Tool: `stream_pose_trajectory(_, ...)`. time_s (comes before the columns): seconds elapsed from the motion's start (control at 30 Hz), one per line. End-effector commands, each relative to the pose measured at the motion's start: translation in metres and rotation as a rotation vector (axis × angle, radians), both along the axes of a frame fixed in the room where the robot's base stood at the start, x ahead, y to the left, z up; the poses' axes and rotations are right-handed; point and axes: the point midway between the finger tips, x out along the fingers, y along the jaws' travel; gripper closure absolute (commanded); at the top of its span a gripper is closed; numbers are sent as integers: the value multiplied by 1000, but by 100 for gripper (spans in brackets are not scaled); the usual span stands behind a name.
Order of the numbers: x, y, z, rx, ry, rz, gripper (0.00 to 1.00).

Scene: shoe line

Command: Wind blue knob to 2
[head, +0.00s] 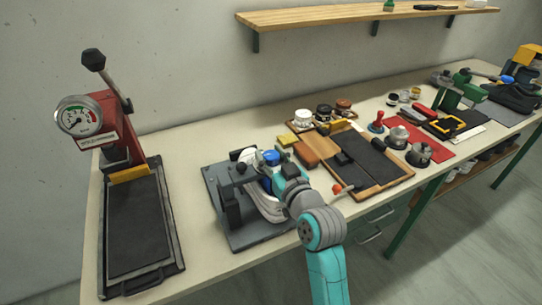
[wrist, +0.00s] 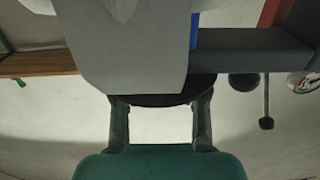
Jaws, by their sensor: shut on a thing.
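The blue knob (head: 271,157) shows in the head view at the top of the dark grey shoe fixture (head: 231,212), above a white shoe (head: 261,203). My gripper (head: 276,172) is right at the knob, reaching in from the right front, and hides part of the fixture. In the wrist view, my two fingers (wrist: 160,102) stand on either side of a dark round part, with a grey block beyond. The gripper appears shut on the blue knob, though its blue is not clear between the fingers. No numbers on the knob can be read.
A red press with a gauge (head: 78,118) and a black plate (head: 138,222) stands at left. A black knob (head: 240,168) is close to the gripper's left. A wooden tray (head: 392,187) with dark mats and several tools lies at right. The front table edge is close.

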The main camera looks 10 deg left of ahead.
Motion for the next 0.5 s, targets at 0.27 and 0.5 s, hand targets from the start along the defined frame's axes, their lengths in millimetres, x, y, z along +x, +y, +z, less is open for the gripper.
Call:
stream_pose_trajectory(0.27,-1,3,0,0,-1,-164,92)
stream_pose_trajectory(0.5,-1,3,0,0,0,-311,92)
